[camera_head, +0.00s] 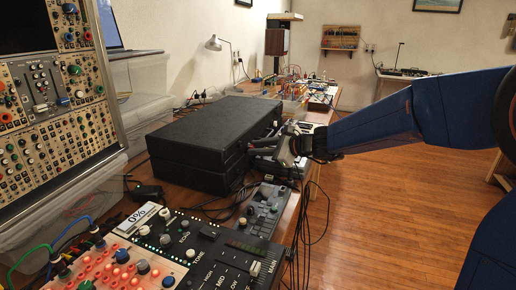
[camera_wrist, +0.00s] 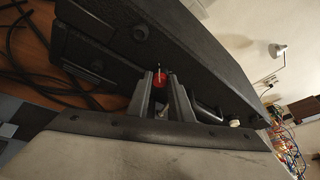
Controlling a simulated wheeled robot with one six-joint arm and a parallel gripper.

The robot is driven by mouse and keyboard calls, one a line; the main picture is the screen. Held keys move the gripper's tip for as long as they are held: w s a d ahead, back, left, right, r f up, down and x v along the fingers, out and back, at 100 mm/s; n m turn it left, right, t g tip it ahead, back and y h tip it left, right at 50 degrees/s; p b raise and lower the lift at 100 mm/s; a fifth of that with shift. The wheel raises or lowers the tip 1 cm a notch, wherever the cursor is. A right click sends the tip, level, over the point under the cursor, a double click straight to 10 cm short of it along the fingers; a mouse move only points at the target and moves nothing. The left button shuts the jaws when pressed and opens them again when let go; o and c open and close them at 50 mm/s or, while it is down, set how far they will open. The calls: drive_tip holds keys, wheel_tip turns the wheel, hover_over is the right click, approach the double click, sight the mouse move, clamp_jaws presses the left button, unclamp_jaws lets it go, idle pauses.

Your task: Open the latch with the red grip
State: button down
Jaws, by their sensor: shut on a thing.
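A black case (camera_head: 203,142) lies closed on the wooden table, its right side facing my arm. My gripper (camera_head: 281,150) is at that right side. In the wrist view the case (camera_wrist: 170,40) fills the upper middle, and my gripper (camera_wrist: 161,84) has its two fingers on either side of a small red grip (camera_wrist: 159,79) at the case's side. The fingers are shut on it. The latch body around the red grip is mostly hidden by the fingers. In the head view my gripper hides the red grip.
A mixer with sliders (camera_head: 220,250) and a small grey device (camera_head: 262,210) are in front of the case. Black cables (camera_head: 309,215) hang over the table's right edge. A synth rack (camera_head: 50,110) stands left. The wooden floor (camera_head: 390,220) at right is clear.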

idle(0.4)
drive_tip(key=c, duration=1.6)
unclamp_jaws()
drive_tip(key=v, duration=1.7)
drive_tip(key=shift+s+d, duration=0.15)
drive_tip(key=shift+s, duration=0.05)
